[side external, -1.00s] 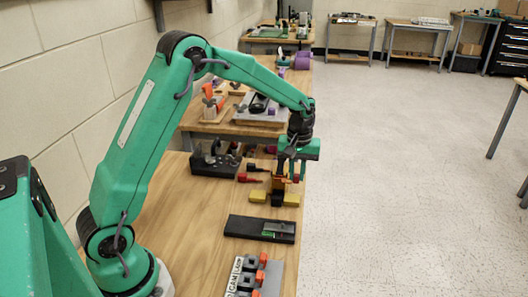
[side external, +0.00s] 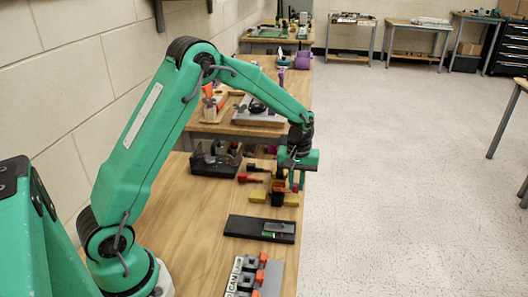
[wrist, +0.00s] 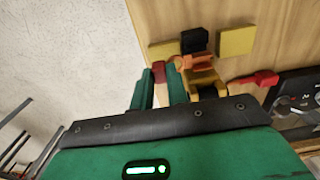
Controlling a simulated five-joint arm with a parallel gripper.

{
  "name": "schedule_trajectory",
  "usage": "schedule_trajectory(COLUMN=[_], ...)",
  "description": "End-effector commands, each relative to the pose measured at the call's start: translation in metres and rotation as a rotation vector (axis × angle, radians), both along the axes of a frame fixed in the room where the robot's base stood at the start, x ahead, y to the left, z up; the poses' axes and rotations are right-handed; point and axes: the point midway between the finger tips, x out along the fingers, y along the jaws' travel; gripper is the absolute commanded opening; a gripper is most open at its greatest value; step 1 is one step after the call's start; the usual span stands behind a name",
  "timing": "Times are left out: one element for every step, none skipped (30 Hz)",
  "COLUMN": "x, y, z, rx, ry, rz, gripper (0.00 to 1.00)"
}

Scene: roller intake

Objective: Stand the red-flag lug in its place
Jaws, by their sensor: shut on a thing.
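My gripper (wrist: 160,88) is shut on a small red piece, the red-flag lug (wrist: 158,72), which shows between its teal fingertips in the wrist view. In the side view the gripper (side external: 294,178) is low over the far right edge of the bench, with the red piece beneath it. Beside the lug stands a yellow forked part (wrist: 203,82) with an orange piece (wrist: 198,62) on it. A black block (wrist: 194,40) lies beyond, between two yellow pads (wrist: 163,49) (wrist: 236,40). The lug's lower end is hidden, so I cannot tell whether it touches anything.
A red piece (side external: 248,179) lies loose on the bench, left of the pads. A dark device with dials (side external: 213,160) is behind it. A black tray (side external: 245,226) lies nearer, then a row of grey blocks with orange tabs (side external: 255,275). Bench left of the tray is clear.

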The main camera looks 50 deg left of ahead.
Motion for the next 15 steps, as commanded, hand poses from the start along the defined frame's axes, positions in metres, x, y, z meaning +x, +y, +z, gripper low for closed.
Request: schedule_trajectory(x=[0.0001,0.0001,0.0001,0.0001,0.0001,0.0001,0.0001,0.0001,0.0001,0.0000,0.0000,0.0000,0.0000,0.0000,-0.0001], y=[0.0000,0.0000,0.0001,0.0000,0.0001,0.0000,0.0001,0.0001,0.0001,0.0000,0.0000,0.0000,0.0000,0.0000,0.0001], z=[0.0001,0.0001,0.0001,0.0001,0.0000,-0.0002,-0.0004,-0.0007,-0.0012,-0.0017,-0.0022,-0.0029,-0.0035,-0.0040,-0.0048], rx=[0.000,0.000,0.000,0.000,0.000,0.000,0.000,0.000,0.000,0.000,0.000,-0.001,0.000,0.000,0.000], ry=[0.000,0.000,0.000,0.000,0.000,0.000,0.000,0.000,0.000,0.000,0.000,0.001,0.001,0.001,0.001], rz=[0.000,0.000,0.000,0.000,0.000,0.000,0.000,0.000,0.000,0.000,0.000,0.000,0.000,0.000,0.000], gripper=[0.00,0.00,0.00,0.00,0.00,0.00,0.00,0.00,0.00,0.00,0.00,0.00,0.00,0.00,0.00])
